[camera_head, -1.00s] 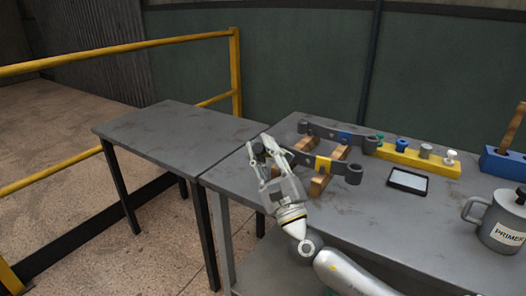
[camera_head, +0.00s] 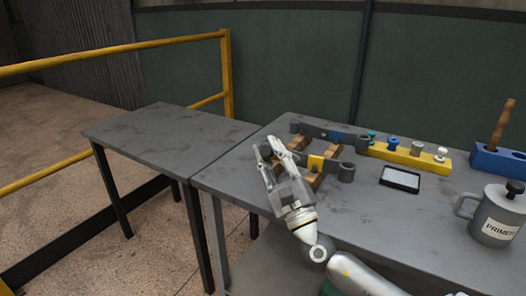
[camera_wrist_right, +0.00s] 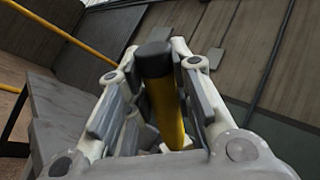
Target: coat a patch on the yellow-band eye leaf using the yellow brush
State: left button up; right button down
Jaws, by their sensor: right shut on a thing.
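The yellow-band eye leaf is a dark grey bar with ring-shaped ends and a yellow band (camera_head: 316,163). It lies across wooden blocks on the near side of the rack in the head view. My right gripper (camera_head: 271,148) is over the leaf's left end and hides part of it. In the right wrist view my right gripper (camera_wrist_right: 158,85) is shut on the yellow brush (camera_wrist_right: 163,100), a yellow stick with a dark end. Whether the brush touches the leaf cannot be told. My left gripper is not in view.
A blue-band leaf (camera_head: 320,132) lies behind. A yellow holder (camera_head: 405,157) with several coloured pegs, a black-framed pad (camera_head: 400,180), a PRIMER mug (camera_head: 498,222) and a blue block (camera_head: 497,161) stand to the right. The left table (camera_head: 165,140) is bare.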

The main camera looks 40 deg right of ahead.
jog(key=shift+s+d, duration=0.25)
jog(key=shift+s, duration=0.3)
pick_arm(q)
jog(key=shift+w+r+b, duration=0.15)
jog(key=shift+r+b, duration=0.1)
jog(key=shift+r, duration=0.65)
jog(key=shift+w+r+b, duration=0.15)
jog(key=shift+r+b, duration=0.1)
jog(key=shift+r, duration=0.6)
pick_arm(e)
jog(key=shift+s+d, duration=0.3)
jog(key=shift+s, duration=0.35)
jog(key=shift+s+d, duration=0.3)
jog(key=shift+s, duration=0.35)
jog(key=shift+w, duration=0.1)
